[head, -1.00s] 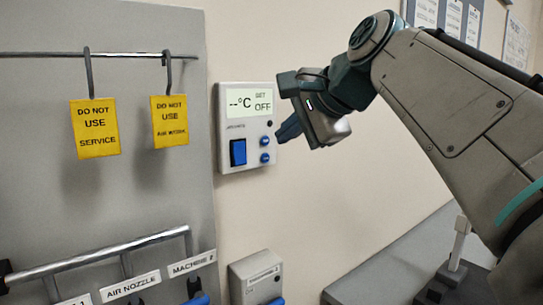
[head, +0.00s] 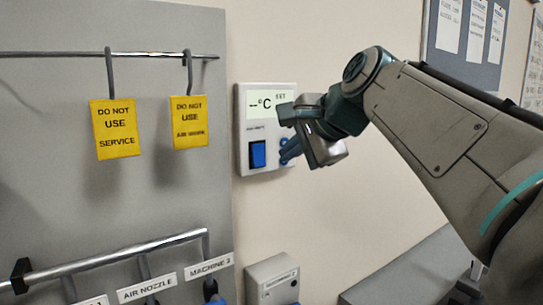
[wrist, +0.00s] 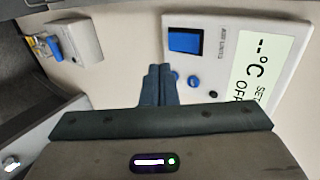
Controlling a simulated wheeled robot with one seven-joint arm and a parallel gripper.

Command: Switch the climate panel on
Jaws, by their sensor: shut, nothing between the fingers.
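The climate panel (head: 243,120) is a white box on the wall, with a display reading "--°C". In the wrist view the panel (wrist: 215,65) appears turned sideways and its display (wrist: 265,75) reads "SET OFF". A large blue rocker switch (head: 257,154) sits at its lower left; it also shows in the wrist view (wrist: 185,41). Two small round blue buttons (wrist: 193,81) are beside it, partly hidden by my gripper in the head view. My gripper (head: 286,153) is shut and empty, its blue fingertips (wrist: 160,72) close to the buttons. I cannot tell whether they touch.
Yellow "DO NOT USE" tags (head: 116,128) hang from a rail on the grey board left of the panel. A grey box (head: 272,281) is on the wall below. A notice board (head: 468,38) hangs at the upper right.

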